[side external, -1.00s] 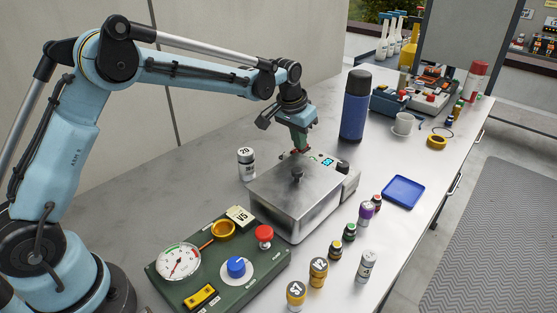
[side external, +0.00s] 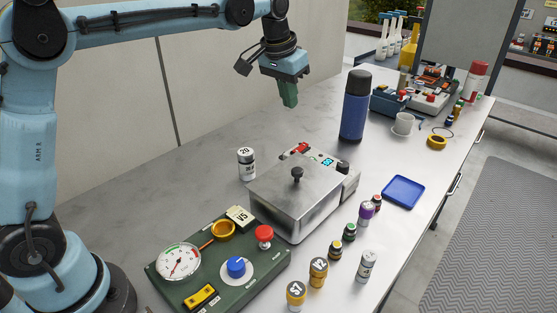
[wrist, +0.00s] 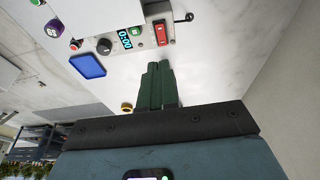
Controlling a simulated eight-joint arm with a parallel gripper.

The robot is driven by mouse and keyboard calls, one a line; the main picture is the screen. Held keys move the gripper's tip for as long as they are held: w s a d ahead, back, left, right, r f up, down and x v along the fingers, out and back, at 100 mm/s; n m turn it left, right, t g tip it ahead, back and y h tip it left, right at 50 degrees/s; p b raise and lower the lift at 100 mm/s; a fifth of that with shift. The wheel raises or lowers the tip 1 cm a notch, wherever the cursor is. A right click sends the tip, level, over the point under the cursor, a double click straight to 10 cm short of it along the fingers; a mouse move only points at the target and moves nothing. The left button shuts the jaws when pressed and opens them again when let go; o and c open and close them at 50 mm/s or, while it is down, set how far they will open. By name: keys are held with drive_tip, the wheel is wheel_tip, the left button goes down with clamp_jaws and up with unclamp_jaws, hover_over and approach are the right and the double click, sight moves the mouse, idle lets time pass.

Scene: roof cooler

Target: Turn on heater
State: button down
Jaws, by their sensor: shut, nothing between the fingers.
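The heater is a metal box (side external: 292,198) with a black knob on its lid and a control strip along its far side. The strip carries a red rocker switch (side external: 300,148), a lit cyan display (side external: 328,162) and a black dial (side external: 343,166). The wrist view shows the red switch (wrist: 161,33), the display (wrist: 125,38) and the dial (wrist: 104,46). My gripper (side external: 290,100) is shut and empty, pointing down well above the strip. Its green fingers (wrist: 158,68) lie together in the wrist view. I cannot tell the switch's position for certain.
A green panel (side external: 210,278) with a gauge and knobs stands in front of the heater. A white-lidded jar (side external: 247,163) is left of it; several small vials are right. A blue tray (side external: 403,191) and a blue flask (side external: 355,110) stand beyond. The rear bench left of the flask is clear.

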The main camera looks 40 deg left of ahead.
approach(304, 144)
drive_tip(key=x, duration=0.7)
drive_tip(key=shift+s+d, duration=0.1)
drive_tip(key=shift+s, duration=0.1)
idle(0.7)
drive_tip(key=shift+w, duration=0.1)
